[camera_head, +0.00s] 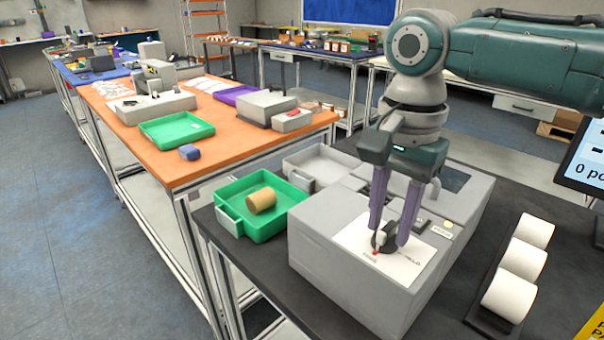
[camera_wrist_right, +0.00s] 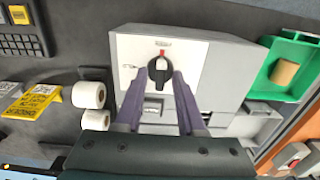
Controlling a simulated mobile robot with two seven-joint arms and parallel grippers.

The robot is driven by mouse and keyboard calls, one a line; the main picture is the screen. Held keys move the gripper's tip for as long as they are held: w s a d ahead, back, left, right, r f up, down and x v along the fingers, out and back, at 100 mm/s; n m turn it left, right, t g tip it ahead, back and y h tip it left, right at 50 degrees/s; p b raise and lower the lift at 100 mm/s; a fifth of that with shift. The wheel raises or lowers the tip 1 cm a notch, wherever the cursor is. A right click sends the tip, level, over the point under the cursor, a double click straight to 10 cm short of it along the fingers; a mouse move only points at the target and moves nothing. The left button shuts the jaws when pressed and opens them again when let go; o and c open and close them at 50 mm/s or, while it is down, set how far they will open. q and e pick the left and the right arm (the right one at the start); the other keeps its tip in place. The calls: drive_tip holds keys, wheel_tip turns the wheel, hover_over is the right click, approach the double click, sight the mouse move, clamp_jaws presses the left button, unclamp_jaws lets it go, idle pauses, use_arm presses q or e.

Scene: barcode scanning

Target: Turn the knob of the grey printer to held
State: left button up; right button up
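The grey printer (camera_head: 330,232) stands on the dark table in front of me. Its black knob (camera_head: 385,238) sits on a white label plate (camera_head: 352,236) and also shows in the right wrist view (camera_wrist_right: 160,72). The knob's grip lies in line with a red mark (camera_wrist_right: 162,53) at one printed label; a second label, which looks like HELD (camera_head: 410,260), is off to the side. My right gripper (camera_head: 390,234) is over the plate, its two purple fingers on either side of the knob with gaps visible. My left gripper is not in view.
A green tray (camera_head: 228,200) with a brown roll (camera_head: 261,200) is left of the printer. White rolls (camera_head: 509,297) stand on a holder to the right, near a monitor (camera_head: 585,165). An orange table (camera_head: 110,135) with trays and devices is behind to the left.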

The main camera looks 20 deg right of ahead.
clamp_jaws()
idle(0.4)
